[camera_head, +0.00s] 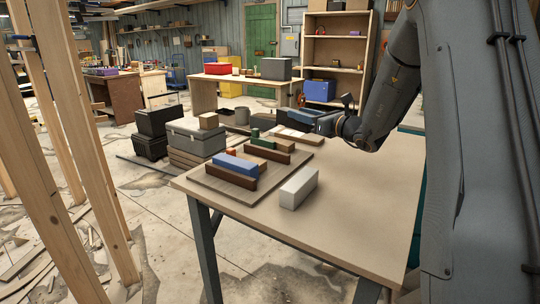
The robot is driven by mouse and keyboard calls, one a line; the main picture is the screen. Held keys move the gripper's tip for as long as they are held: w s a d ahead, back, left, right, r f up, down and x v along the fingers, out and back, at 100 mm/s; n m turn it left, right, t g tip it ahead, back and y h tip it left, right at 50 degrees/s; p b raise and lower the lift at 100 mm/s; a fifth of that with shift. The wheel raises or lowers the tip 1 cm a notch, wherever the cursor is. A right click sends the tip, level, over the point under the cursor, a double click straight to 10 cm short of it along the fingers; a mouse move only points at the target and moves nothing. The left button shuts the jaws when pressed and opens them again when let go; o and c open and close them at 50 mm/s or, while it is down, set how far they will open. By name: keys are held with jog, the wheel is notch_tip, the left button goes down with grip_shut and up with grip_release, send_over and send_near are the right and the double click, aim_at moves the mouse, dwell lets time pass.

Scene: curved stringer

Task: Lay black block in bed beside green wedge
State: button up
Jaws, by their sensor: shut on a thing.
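The bed appears to be a wooden board (192,185) with brown rails (231,177) on the near table. A green wedge (264,143) sits on it behind the rear rail, with a blue block (236,163) nearer the front. My gripper (308,122) is beyond the board's back right part, above the table's far side. It is shut on a dark piece that looks like the black block (284,127). The block's outline merges with dark things behind it, and the fingertips are small and hard to make out.
A white block (299,188) lies on the table right of the board. A pale flat piece (298,137) lies near the back. A small orange piece (231,153) is behind the blue block. The table's right part (365,190) is clear. Toolboxes (196,139) stand beyond the table.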

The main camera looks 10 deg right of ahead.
aim_at(277, 115)
jog(key=w+a+n+g+y, duration=0.1)
jog(key=a, duration=0.1)
jog(key=w+a+n+g+y, duration=0.1)
jog(key=a, duration=0.2)
jog(key=w+a+n+y, duration=0.1)
jog(key=a, duration=0.1)
jog(key=shift+w+a+f+g+y, duration=0.15)
jog(key=shift+w+f+g+y, duration=0.05)
jog(key=shift+w+g+y, duration=0.2)
jog(key=shift+s+a+r+p, duration=0.1)
jog(key=shift+s+a+p, duration=0.1)
jog(key=shift+p, duration=0.95)
jog(key=shift+s+d+f+p, duration=0.1)
jog(key=shift+f+p, duration=0.2)
jog(key=shift+f, duration=0.05)
notch_tip(277, 115, down, 10)
jog(key=shift+r+p, duration=0.25)
jog(key=shift+p, duration=0.55)
jog(key=shift+f, duration=0.15)
jog(key=o, duration=1.2)
jog(key=shift+o, duration=0.4)
